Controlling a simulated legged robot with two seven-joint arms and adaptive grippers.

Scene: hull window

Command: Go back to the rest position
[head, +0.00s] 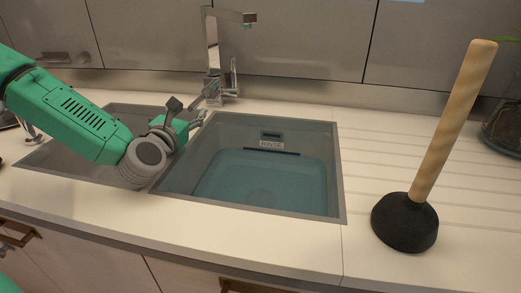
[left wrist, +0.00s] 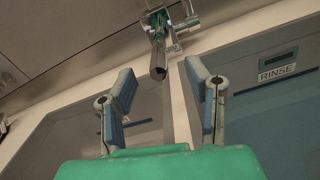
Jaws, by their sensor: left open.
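My left arm comes in from the left in the head view, over the left basin. Its gripper (head: 187,110) is over the divider between the two basins, at the left edge of the right basin. In the left wrist view the two fingers (left wrist: 160,97) stand apart with nothing between them. The faucet (left wrist: 158,50) shows beyond the fingertips, and in the head view the faucet (head: 213,60) stands behind the sink. My right gripper is not in view.
The right basin (head: 342,190) holds bluish water and a RINSE label (head: 272,145). A plunger (head: 405,222) with a wooden handle stands on the counter at the right. A glass vessel (head: 505,125) is at the far right edge. The front counter strip (head: 230,240) is clear.

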